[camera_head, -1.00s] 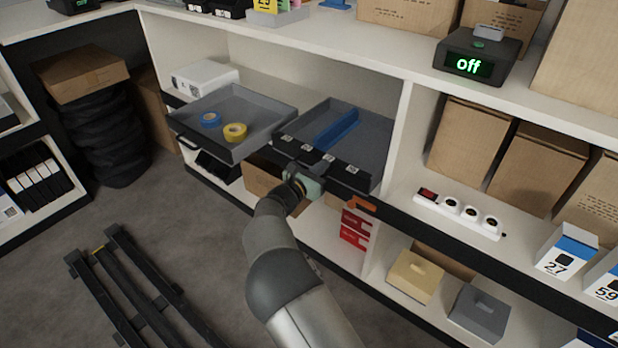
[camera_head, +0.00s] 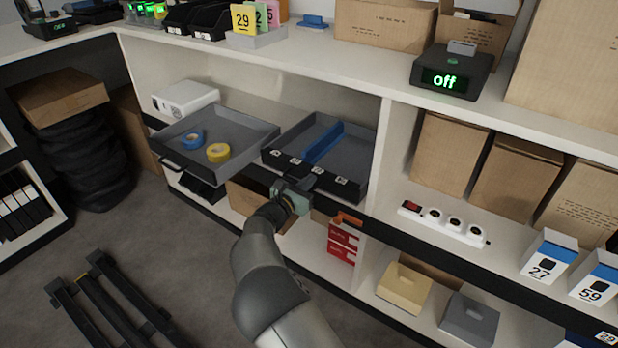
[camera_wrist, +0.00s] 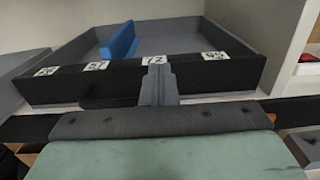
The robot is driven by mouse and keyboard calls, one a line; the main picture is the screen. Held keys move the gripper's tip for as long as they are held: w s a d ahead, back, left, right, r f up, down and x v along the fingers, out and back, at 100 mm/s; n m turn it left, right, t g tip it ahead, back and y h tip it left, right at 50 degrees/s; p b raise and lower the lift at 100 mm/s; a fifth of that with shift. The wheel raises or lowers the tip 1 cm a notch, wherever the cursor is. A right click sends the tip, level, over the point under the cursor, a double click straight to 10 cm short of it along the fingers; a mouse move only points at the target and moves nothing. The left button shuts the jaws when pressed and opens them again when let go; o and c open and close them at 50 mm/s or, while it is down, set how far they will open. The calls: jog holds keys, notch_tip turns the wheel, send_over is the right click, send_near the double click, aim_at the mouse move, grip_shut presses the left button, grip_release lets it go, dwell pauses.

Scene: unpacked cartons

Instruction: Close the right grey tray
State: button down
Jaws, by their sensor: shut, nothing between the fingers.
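The right grey tray (camera_head: 353,153) is partly pulled out of the shelf. It has a black front with white number labels and a blue divider inside. It also shows in the wrist view (camera_wrist: 185,34), its front straight ahead. My gripper (camera_head: 307,182) is shut and empty at the middle of the tray's front. In the wrist view the fingers (camera_wrist: 158,86) reach the front by the label 72, beside a dark handle (camera_wrist: 113,95). They appear to touch the front; exact contact is hard to tell.
The left grey tray (camera_head: 243,127) sticks out beside it, holding a blue tape roll (camera_head: 192,139) and a yellow one (camera_head: 218,152). A white upright panel (camera_head: 388,150) bounds the bay on the right. Red boxes (camera_head: 342,240) and a carton stand on the shelf below.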

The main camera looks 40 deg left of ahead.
jog(key=s+d+p, duration=0.1)
jog(key=s+p, duration=0.1)
jog(key=s, duration=1)
jog(key=shift+f+p, duration=0.2)
jog(key=shift+p, duration=0.15)
